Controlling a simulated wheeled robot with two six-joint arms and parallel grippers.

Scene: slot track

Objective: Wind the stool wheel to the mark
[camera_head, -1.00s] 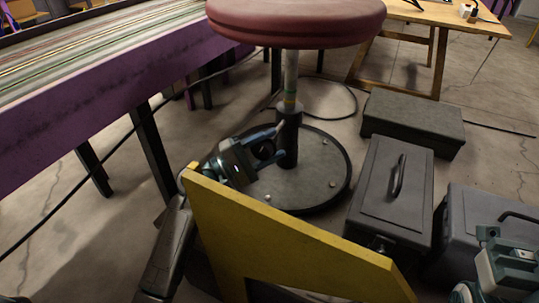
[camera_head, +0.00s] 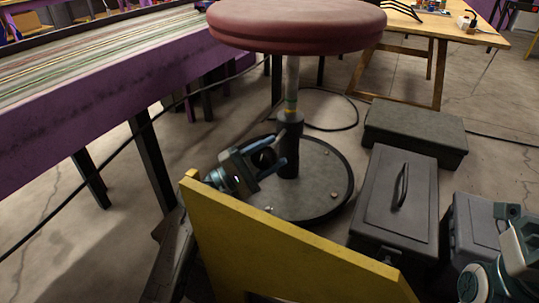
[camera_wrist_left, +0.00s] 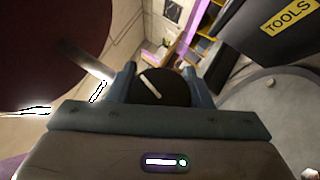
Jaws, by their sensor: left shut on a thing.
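The stool has a dark red round seat (camera_head: 296,28), a thin post and a black lower sleeve (camera_head: 290,135) on a round dark base (camera_head: 312,185). A coloured band (camera_head: 291,97) shows on the post, in green and yellow. My left gripper (camera_head: 274,150) is beside the sleeve, below the seat. In the left wrist view, the black round wheel (camera_wrist_left: 165,88) sits between its two blue fingers, with a short white line on its face. The gripper is shut on it. My right gripper (camera_head: 510,265) is at the lower right, its fingers unclear.
A yellow panel (camera_head: 290,250) stands in front of the stool. A black case (camera_head: 395,195), a low grey box (camera_head: 415,130) and another case (camera_head: 475,225) stand to the right. A purple track table (camera_head: 110,120) is at left, a wooden table (camera_head: 455,35) behind. A cable crosses the floor.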

